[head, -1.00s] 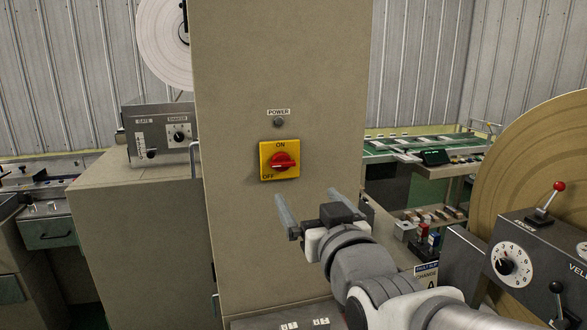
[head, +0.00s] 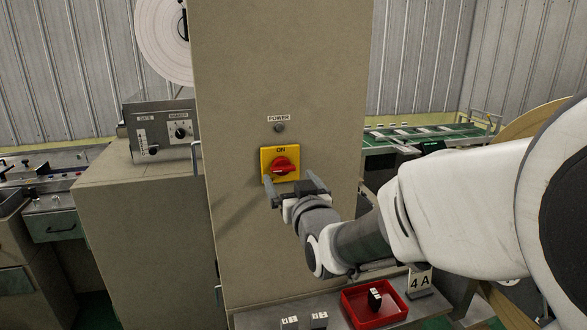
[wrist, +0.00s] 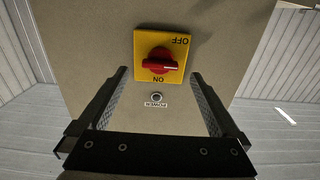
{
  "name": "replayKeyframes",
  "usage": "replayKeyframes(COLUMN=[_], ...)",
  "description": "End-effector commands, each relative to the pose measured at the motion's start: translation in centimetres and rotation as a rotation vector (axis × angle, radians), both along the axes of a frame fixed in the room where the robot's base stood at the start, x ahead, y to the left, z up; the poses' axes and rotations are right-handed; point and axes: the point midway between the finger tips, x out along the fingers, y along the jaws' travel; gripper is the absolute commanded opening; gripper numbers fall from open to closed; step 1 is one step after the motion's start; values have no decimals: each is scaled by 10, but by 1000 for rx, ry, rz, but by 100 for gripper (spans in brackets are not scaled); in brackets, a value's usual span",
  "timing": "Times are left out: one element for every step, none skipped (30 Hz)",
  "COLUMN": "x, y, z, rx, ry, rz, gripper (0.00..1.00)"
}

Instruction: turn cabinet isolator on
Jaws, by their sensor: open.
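The cabinet isolator is a yellow plate (head: 266,155) with a red rotary knob (head: 284,165) on the front of a tall beige cabinet (head: 290,75). ON is marked at the top of the plate; my gripper hides its lower part in the head view. The wrist view shows the plate (wrist: 180,46) upside down, with OFF at a corner and the red knob (wrist: 159,63) lying roughly crosswise. My gripper (head: 292,182) is open and empty just in front of and below the knob. In the wrist view its fingers (wrist: 159,72) stand either side of the knob, apart from it.
A dark POWER lamp (head: 279,128) sits above the isolator. A red tray (head: 360,318) and small blocks lie on the ledge below. A control box (head: 160,130) stands left, a green conveyor (head: 440,131) at back right.

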Motion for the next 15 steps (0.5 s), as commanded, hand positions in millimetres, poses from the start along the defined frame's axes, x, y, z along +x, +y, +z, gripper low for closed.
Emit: replayKeyframes(x=[8, 12, 17, 21, 25, 29, 31, 34, 36, 38, 40, 41, 42, 42, 43], y=[2, 4, 5, 6, 7, 9, 9, 10, 11, 11, 12, 12, 13, 13, 13], z=[0, 1, 0, 1, 1, 0, 1, 1, 0, 0, 0, 1, 0, 0, 0], rx=[-1, 0, -1, 0, 0, 0, 0, 0, 0, 0, 0, 0, 0, 0, 0], ry=[2, 1, 2, 1, 1, 1, 0, 0, 1, 1, 0, 0, -1, -1, -1], rz=[0, 0, 0, 0, 1, 1, 1, 1, 1, 1, 1, 1, 1, 1, 1], gripper=[99, 99, 99, 99, 99, 99, 99, 99, 99, 99, 99, 99, 99, 99, 99])
